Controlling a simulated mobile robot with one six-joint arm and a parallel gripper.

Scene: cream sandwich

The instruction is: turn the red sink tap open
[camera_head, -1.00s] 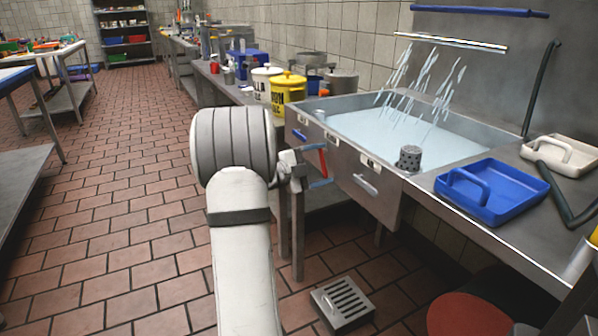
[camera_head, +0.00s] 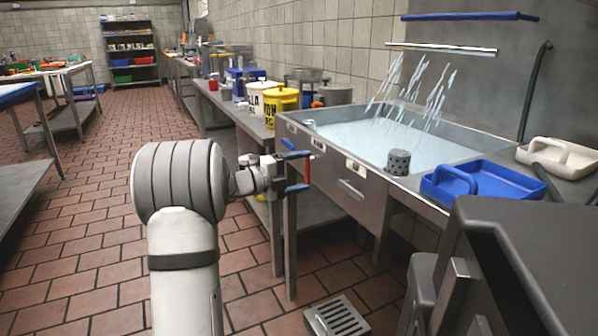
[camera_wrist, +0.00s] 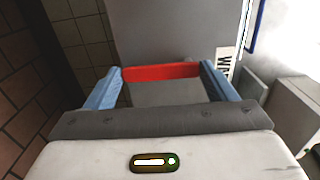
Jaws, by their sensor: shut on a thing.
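A red bar (camera_head: 307,170), which looks like the tap handle, is at the left end of the sink's steel front (camera_head: 328,172). My gripper (camera_head: 301,172) is at it, with a blue finger above. In the wrist view the red bar (camera_wrist: 160,71) spans the gap between my two blue fingers (camera_wrist: 160,85), and the gripper is shut on it. Where the bar joins the sink is hidden. Water streams (camera_head: 430,95) fall from a metal pipe (camera_head: 440,48) into the sink basin, which holds pale water.
A perforated metal cup (camera_head: 398,162) stands on the sink's front rim. A blue tray (camera_head: 500,190) and a cream tray (camera_head: 585,165) lie on the right counter. White and yellow buckets (camera_head: 284,100) stand left of the sink. A floor drain (camera_head: 338,318) lies below; tiled floor at left is open.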

